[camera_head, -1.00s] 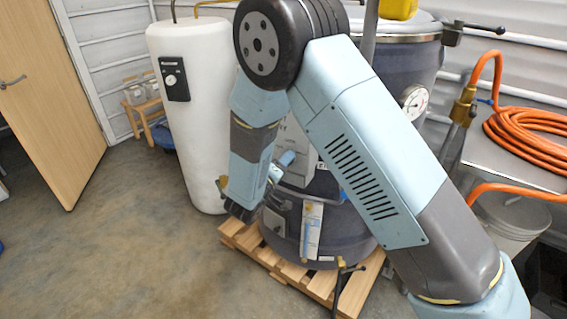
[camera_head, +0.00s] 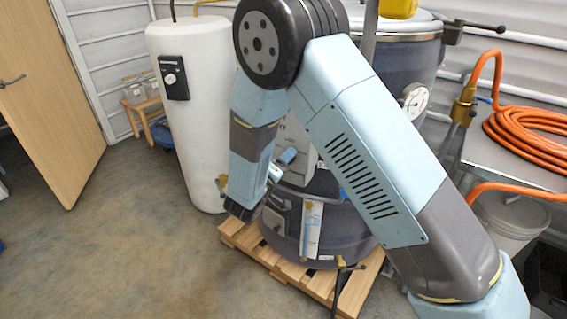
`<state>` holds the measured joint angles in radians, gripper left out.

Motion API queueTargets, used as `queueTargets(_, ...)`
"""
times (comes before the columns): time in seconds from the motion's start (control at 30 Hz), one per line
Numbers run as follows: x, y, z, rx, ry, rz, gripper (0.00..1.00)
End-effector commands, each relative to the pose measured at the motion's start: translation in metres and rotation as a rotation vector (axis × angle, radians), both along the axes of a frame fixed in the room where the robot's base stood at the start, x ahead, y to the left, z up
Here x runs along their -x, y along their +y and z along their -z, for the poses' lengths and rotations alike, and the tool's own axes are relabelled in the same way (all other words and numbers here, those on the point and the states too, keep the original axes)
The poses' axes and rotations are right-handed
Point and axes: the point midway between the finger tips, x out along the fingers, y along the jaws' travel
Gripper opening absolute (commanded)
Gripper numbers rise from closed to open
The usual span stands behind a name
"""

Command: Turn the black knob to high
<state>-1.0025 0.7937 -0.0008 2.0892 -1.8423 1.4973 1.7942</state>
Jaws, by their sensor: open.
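My gripper (camera_head: 239,211) hangs low on the folded arm, in front of the left side of the dark hopper drum. It is open, and I see nothing between its fingers, though they are small and dark here. A pale control box (camera_head: 297,148) with small lettering is on the drum, partly covered by my arm. I cannot make out a black knob on that box. A black panel (camera_head: 173,77) with a small round dial is on the white tank, above and left of my gripper and apart from it.
The dark drum (camera_head: 345,237) stands on a wooden pallet (camera_head: 243,240), with a round gauge (camera_head: 414,100) at upper right. The white tank (camera_head: 196,130) stands close on the left. An orange hose (camera_head: 530,130) lies coiled on a metal top at right. The floor at left is clear.

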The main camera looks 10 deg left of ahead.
Motion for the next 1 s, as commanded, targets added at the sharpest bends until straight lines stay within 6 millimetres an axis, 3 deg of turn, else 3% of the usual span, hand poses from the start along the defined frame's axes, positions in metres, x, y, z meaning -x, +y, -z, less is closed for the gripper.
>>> queueTargets(0.23,0.017,0.006,0.0,0.0,-0.001,-0.003,0.69)
queueTargets(0.7,0.101,0.031,0.001,0.001,0.002,-0.002,0.69)
queueTargets(1.0,0.129,0.039,0.001,0.0,0.001,0.0,0.69)
